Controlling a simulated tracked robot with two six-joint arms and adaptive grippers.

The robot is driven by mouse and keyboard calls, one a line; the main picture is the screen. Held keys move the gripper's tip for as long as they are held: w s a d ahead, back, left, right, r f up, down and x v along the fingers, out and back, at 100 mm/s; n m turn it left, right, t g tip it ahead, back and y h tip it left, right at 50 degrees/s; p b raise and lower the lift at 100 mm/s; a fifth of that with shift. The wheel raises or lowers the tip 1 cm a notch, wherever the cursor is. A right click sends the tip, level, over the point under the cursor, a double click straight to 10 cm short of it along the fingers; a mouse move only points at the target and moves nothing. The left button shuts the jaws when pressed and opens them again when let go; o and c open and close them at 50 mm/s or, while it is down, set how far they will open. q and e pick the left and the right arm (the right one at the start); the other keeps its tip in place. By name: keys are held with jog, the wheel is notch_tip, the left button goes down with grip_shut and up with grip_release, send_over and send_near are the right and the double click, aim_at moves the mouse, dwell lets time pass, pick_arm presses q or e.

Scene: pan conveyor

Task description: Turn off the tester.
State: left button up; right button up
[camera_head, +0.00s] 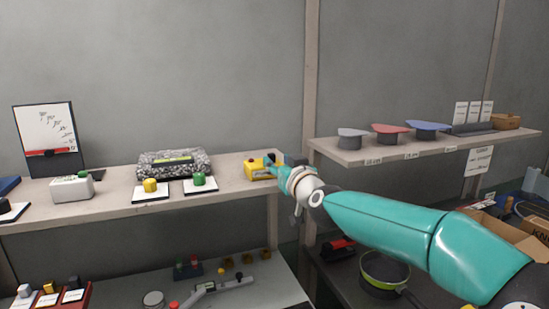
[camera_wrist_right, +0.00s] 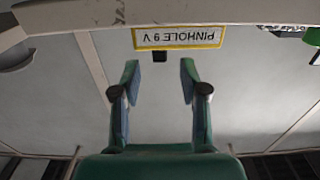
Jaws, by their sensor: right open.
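A small yellow box (camera_head: 258,171), likely the tester, sits at the right end of the upper left shelf. Dark parts show on its top, but I cannot make out its switch. My right gripper (camera_head: 272,161) is close against its right side and hides part of it. In the right wrist view my right gripper (camera_wrist_right: 160,82) is open with nothing between its fingers. Ahead of the fingers is a yellow-framed label (camera_wrist_right: 180,38) reading "PINHOLE 9 V", upside down, with a small black piece (camera_wrist_right: 160,56) at its edge. I cannot tell whether gripper and box touch. My left gripper is out of view.
The upper left shelf (camera_head: 115,205) also holds a green knob (camera_head: 198,179) and a yellow knob (camera_head: 150,185) on white cards, a grey speckled block (camera_head: 174,163) and a white box (camera_head: 72,188). A wooden post (camera_head: 311,70) stands right of the yellow box.

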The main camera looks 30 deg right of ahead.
aim_at(273, 157)
jog(key=shift+x, duration=1.75)
grip_shut()
